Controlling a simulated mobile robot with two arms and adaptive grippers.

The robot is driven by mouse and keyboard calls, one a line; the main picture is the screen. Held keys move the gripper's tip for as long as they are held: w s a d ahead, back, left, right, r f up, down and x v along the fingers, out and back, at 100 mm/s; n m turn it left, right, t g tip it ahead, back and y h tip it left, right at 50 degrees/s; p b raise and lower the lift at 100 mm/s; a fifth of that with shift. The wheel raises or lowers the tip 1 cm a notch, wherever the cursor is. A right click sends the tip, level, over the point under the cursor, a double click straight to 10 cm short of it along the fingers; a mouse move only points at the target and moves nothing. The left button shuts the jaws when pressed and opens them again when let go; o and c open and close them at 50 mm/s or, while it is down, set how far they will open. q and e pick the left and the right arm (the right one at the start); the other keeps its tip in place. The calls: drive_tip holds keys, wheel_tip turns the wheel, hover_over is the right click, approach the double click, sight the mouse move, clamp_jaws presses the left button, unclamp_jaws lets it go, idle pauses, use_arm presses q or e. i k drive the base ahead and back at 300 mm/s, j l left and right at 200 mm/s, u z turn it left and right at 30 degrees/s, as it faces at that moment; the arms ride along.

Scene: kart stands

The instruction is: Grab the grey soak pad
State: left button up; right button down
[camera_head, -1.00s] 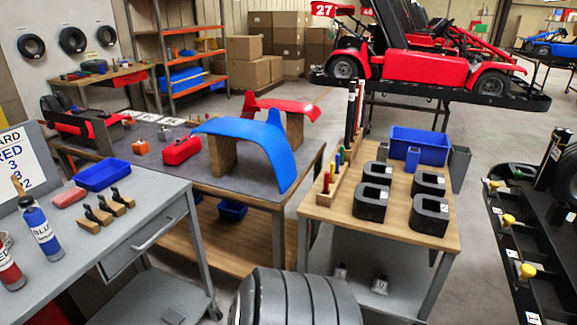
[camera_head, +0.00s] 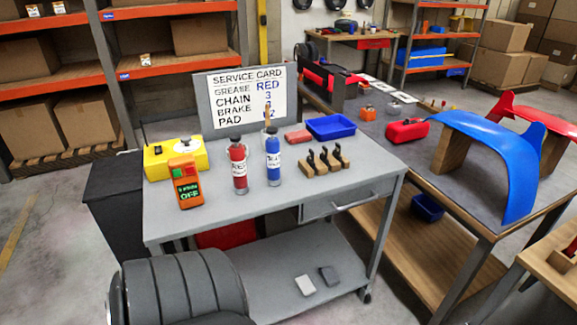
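Two small flat pads lie side by side on the lower shelf (camera_head: 262,262) of the grey service cart. One pad is light grey (camera_head: 305,285) and the other is a darker grey (camera_head: 329,275). I cannot tell from their look which is the soak pad. A reddish block (camera_head: 298,136) lies on the cart's top (camera_head: 225,215) beside the blue tray (camera_head: 331,127). The service card (camera_head: 241,98) stands at the back of the cart top and lists grease, chain, brake and pad. Neither gripper is in view.
A red bottle (camera_head: 238,168), blue bottle (camera_head: 273,163), yellow box (camera_head: 174,160), orange-and-green device (camera_head: 185,183) and wooden holder (camera_head: 325,163) stand on the cart. The workbench (camera_head: 410,165) with blue bodywork (camera_head: 490,150) is at right. Open floor (camera_head: 45,255) shows at left.

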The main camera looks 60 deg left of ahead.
sight(330, 276)
drive_tip(key=u, duration=1.55)
drive_tip(key=i+l, duration=0.2)
drive_tip(key=i+l+u, duration=0.35)
drive_tip(key=l, duration=0.3)
drive_tip(key=i+l+u, duration=0.15)
drive_tip(key=l, duration=0.2)
drive_tip(key=i+l+u, duration=0.2)
drive_tip(key=l, duration=0.2)
